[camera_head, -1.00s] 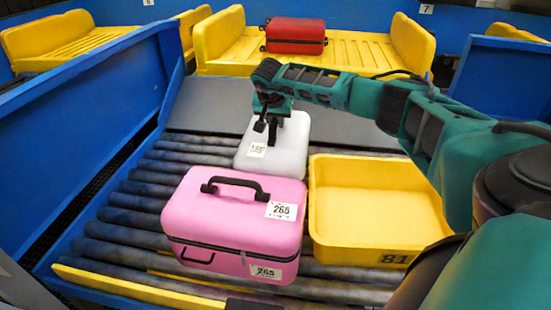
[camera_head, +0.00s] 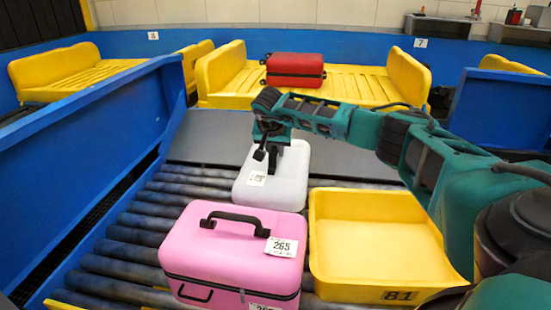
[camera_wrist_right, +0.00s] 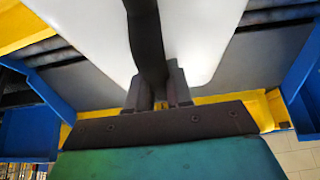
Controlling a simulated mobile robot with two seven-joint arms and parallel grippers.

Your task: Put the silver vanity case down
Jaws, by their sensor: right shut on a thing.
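The silver vanity case (camera_head: 272,186) looks pale grey-white and has a tag on its side. It is at the far part of the roller conveyor in the head view, behind the pink case. My right gripper (camera_head: 272,146) is at its top and is shut on its dark handle. In the right wrist view the gripper (camera_wrist_right: 158,98) has the dark handle strap between its fingers, with the pale case lid (camera_wrist_right: 100,40) beyond. Whether the case's underside touches the rollers is hidden. My left gripper is not in view.
A pink case (camera_head: 235,255) tagged 265 stands just in front on the rollers (camera_head: 130,238). A yellow tray (camera_head: 320,265) marked 81 is to its right, empty. A grey plate (camera_head: 200,135) lies behind. A red case (camera_head: 295,68) lies on a yellow cart (camera_head: 370,80).

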